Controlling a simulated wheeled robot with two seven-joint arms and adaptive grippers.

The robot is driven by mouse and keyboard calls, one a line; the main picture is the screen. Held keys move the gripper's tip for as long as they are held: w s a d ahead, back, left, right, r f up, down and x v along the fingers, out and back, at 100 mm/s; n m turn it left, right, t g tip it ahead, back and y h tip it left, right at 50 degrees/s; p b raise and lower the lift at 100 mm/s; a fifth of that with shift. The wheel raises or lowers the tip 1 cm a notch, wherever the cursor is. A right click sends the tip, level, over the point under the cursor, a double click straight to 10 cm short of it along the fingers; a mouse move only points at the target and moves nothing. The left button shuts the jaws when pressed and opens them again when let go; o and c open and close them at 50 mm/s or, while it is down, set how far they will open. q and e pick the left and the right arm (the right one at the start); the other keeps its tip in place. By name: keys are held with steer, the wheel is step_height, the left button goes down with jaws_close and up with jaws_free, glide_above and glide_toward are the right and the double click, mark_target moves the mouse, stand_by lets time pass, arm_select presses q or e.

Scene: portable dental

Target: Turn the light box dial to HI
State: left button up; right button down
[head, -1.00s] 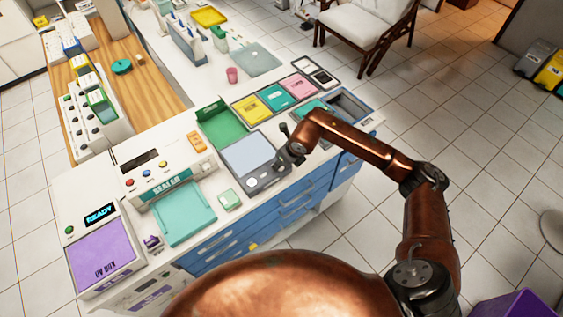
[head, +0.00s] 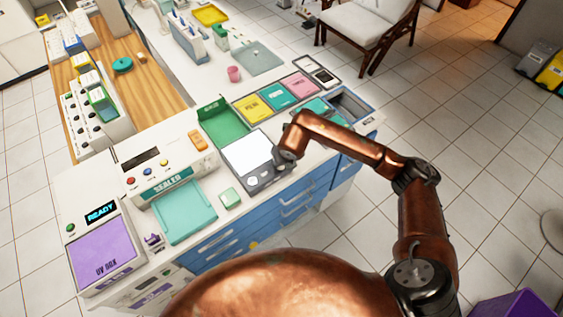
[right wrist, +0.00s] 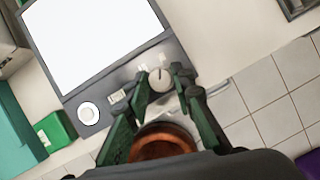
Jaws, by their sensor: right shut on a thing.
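The light box (head: 262,178) stands on the counter, with its panel (head: 247,150) glowing bright white. In the right wrist view the light box (right wrist: 112,92) has a grey control strip along its near edge. A round white dial (right wrist: 160,79) sits at the right part of the strip, and a round white button (right wrist: 88,113) at its left part. My right gripper (right wrist: 161,82) reaches down with its fingers on both sides of the dial and is shut on it. In the head view the right arm hides the dial. Dial markings are not readable. My left gripper is not in view.
A green case (head: 222,122) lies behind the light box. Left are a small green box (head: 230,197), a sealer (head: 165,165) with a teal tray, and a UV box (head: 105,245). Coloured pads and a grey tray (head: 352,103) lie right. Blue drawers are below.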

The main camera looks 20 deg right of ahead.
steer(key=c, duration=1.7)
jaws_free()
steer(key=shift+o, duration=0.2)
steer(key=v, duration=1.2)
steer(key=shift+w, duration=0.1)
